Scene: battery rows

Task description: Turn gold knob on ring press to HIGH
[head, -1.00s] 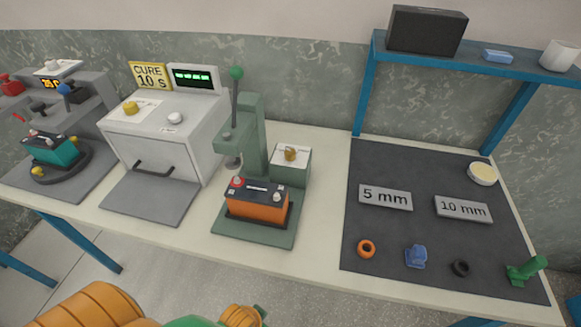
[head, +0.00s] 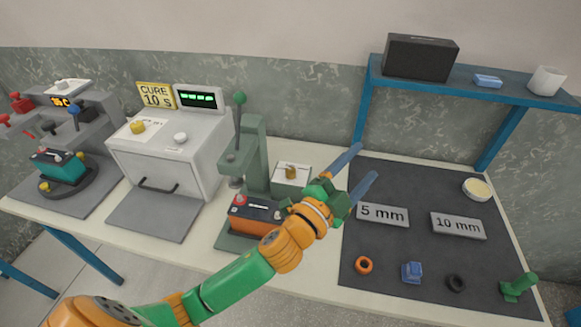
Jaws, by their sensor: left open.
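The ring press (head: 254,150) is a green machine with a lever topped by a green ball. Its gold knob (head: 291,171) sits on a white plate on the box at the press's right side. The knob's markings are too small to read. An orange and black battery (head: 250,222) stands on the press base, partly hidden by my arm. My left gripper (head: 368,165) is open and empty, its two blue fingers pointing up and right. It is to the right of the gold knob, apart from it in the picture, above the mat's left edge. My right gripper is not in view.
A white curing oven (head: 170,160) with its own gold knob stands left of the press. Farther left is a grey station with a teal battery (head: 58,168). On the right, a dark mat (head: 410,185) holds labels, rings and small parts below a blue shelf (head: 450,77).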

